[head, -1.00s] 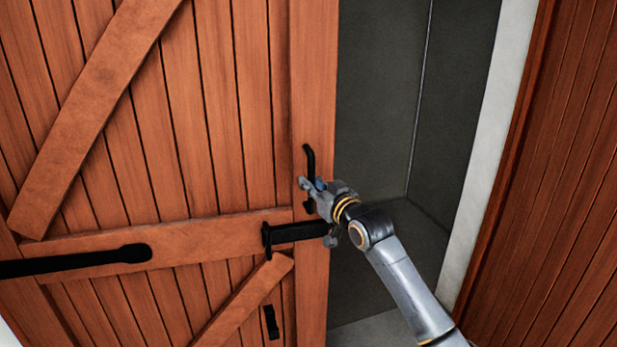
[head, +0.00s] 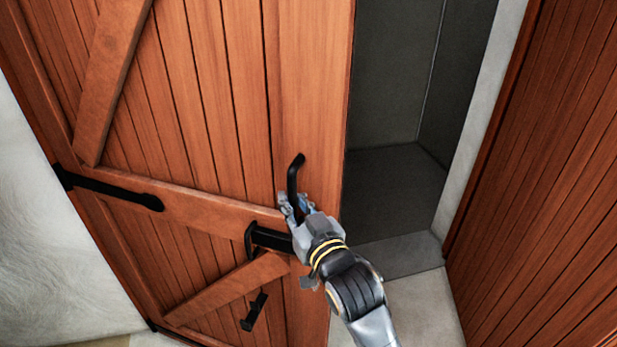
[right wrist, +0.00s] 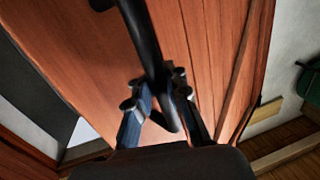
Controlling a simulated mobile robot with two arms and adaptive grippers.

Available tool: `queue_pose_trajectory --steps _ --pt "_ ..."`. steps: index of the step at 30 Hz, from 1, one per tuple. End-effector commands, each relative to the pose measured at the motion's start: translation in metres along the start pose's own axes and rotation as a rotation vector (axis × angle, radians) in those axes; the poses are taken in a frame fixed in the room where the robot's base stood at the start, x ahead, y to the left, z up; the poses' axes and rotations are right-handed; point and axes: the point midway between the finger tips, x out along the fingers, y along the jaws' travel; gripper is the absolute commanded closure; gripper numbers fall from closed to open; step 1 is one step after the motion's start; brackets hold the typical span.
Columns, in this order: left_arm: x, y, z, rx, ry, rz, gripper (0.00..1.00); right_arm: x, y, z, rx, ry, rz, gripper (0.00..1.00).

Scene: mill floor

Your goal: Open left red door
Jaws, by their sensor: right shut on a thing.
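The left red door (head: 215,130) is a plank door with diagonal braces and black hardware. It stands partly open, with a dark gap along its right edge. Its black handle (head: 293,172) is near that edge. My right gripper (head: 296,207) is shut on the lower part of the handle. In the right wrist view the two fingers (right wrist: 157,100) sit on either side of the black handle bar (right wrist: 142,40), in front of the door planks (right wrist: 90,55). A black latch bar (head: 268,238) lies just below the gripper. My left gripper is not in view.
A second red plank door or panel (head: 545,170) stands at the right. Between them is a grey recess (head: 395,190) with a pale floor (head: 425,305). A whitish wall (head: 45,230) is at the left. A green object (right wrist: 308,90) shows at the right wrist view's edge.

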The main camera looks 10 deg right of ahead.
Motion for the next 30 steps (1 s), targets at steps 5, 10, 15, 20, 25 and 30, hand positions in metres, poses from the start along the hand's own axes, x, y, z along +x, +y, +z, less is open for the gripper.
queue_pose_trajectory --steps 5,10,15,20,25,30 --pt "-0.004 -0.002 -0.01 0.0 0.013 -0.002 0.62 -0.021 -0.024 -0.002 -0.004 0.004 0.007 1.0" --pt "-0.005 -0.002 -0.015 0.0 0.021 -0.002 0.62 -0.031 -0.037 -0.001 -0.007 0.002 0.008 1.0" --pt "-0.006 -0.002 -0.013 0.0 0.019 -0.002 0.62 -0.034 -0.043 -0.001 -0.008 0.003 0.007 1.0" --pt "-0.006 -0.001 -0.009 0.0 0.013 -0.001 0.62 -0.034 -0.043 0.0 -0.009 0.003 0.007 1.0" --pt "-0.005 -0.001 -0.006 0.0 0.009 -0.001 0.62 -0.034 -0.043 0.0 -0.009 0.002 0.007 0.84" --pt "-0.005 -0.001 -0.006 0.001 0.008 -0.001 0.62 -0.034 -0.043 0.0 -0.008 0.003 0.006 0.61"
